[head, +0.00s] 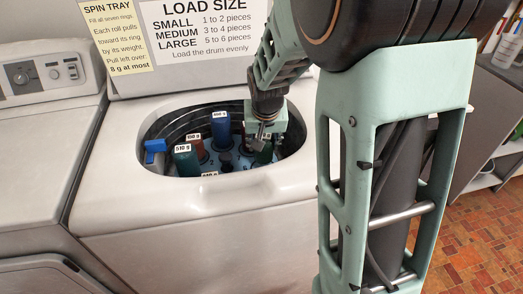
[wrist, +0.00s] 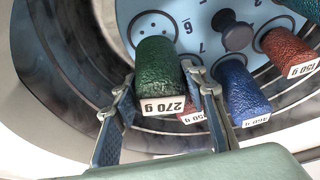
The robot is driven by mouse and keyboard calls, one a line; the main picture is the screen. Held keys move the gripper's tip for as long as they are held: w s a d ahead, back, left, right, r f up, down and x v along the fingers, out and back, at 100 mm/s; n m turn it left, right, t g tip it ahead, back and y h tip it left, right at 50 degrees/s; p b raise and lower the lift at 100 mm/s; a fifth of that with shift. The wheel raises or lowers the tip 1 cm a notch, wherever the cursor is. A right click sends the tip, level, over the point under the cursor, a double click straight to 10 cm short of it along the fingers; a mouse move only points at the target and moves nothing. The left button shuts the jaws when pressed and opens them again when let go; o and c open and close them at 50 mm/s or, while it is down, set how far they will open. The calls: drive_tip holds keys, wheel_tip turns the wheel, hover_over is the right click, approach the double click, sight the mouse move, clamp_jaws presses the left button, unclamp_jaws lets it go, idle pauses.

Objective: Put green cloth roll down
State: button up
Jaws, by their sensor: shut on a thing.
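The green cloth roll (wrist: 160,75) carries a 270 g label and sits between the two fingers of my gripper (wrist: 158,88) in the wrist view. The gripper is shut on it. In the head view my gripper (head: 263,134) reaches into the right side of the tub, and the roll is mostly hidden. The light blue spin tray (wrist: 135,10) lies under the roll, with a dotted ring (wrist: 153,27) showing just past its far end. I cannot tell whether the roll touches the tray.
Beside the held roll stand a blue roll (wrist: 242,92) and a red roll (wrist: 287,50); another red one is partly hidden. A dark hub (wrist: 232,32) rises mid-tray. In the head view a 510 g green roll (head: 185,164) and a blue roll (head: 221,133) stand inside the tub rim (head: 215,184).

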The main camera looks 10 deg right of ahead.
sight(264, 152)
drive_tip(key=shift+f+b, duration=0.4)
drive_tip(key=shift+f, duration=1.35)
drive_tip(key=shift+f, duration=0.1)
drive_tip(key=o, duration=1.4)
drive_tip(key=shift+r, duration=0.2)
drive_tip(key=p+v, duration=0.2)
drive_tip(key=v, duration=0.9)
drive_tip(key=shift+s+r+p, duration=0.25)
drive_tip(key=shift+r+p, duration=0.05)
drive_tip(key=shift+r, duration=0.05)
